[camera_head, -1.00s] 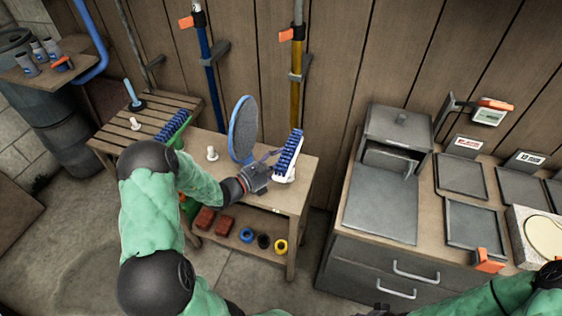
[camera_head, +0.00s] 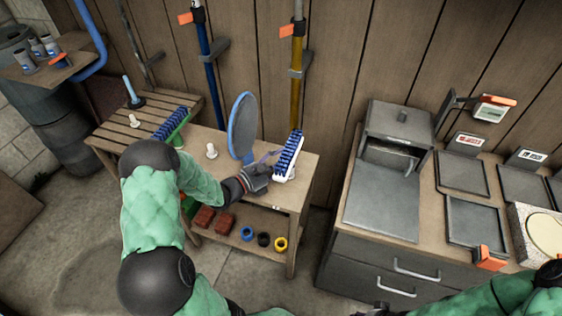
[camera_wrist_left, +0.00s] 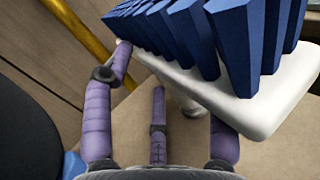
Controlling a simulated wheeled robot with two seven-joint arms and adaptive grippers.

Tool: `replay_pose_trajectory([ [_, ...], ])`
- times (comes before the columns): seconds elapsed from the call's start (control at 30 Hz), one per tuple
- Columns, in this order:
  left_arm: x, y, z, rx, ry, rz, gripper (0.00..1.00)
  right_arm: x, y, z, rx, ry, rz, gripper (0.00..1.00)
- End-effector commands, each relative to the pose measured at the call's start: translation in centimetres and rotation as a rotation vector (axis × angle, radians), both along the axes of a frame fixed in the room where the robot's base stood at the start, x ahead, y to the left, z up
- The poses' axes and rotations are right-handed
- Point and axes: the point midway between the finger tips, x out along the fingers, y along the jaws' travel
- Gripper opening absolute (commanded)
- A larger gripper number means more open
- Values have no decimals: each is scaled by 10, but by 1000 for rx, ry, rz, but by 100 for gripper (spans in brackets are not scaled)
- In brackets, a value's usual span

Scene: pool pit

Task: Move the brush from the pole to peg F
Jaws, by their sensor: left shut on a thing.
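A brush (camera_head: 288,156) with a white back and blue bristles stands tilted over the right end of the wooden bench (camera_head: 308,172). My left gripper (camera_head: 268,168) is shut on this brush. In the left wrist view the brush (camera_wrist_left: 258,110) fills the upper right, bristles up, with purple fingers (camera_wrist_left: 158,115) beside and below its white back. A white peg (camera_wrist_left: 194,108) shows just under the brush; I cannot tell whether they touch. Another white peg (camera_head: 212,151) stands bare on the bench. A blue pole (camera_head: 211,85) and a yellow pole (camera_head: 295,88) stand against the wall. No peg letter is readable.
A round blue-rimmed paddle (camera_head: 243,127) stands upright left of my gripper. A green-backed brush (camera_head: 171,124) lies further left. The lower shelf (camera_head: 238,246) holds red blocks and coloured rings. A grey cabinet (camera_head: 392,268) stands to the right, past a gap.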

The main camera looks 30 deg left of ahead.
Motion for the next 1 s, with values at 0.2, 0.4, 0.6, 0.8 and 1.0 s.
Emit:
replay_pose_trajectory([
  [0.2,0,0,-6,0,-1,0,14,0,0,-3,0,0,0,40],
  [0.4,0,0,-7,-1,-2,0,14,0,0,-4,0,0,0,40],
  [0.6,0,0,-7,0,-2,0,14,0,0,-3,0,0,0,40],
  [0.8,0,0,-7,1,-1,0,78,0,0,-3,0,0,0,40],
  [1.0,0,0,-7,0,-1,0,85,0,0,-3,0,0,0,40],
])
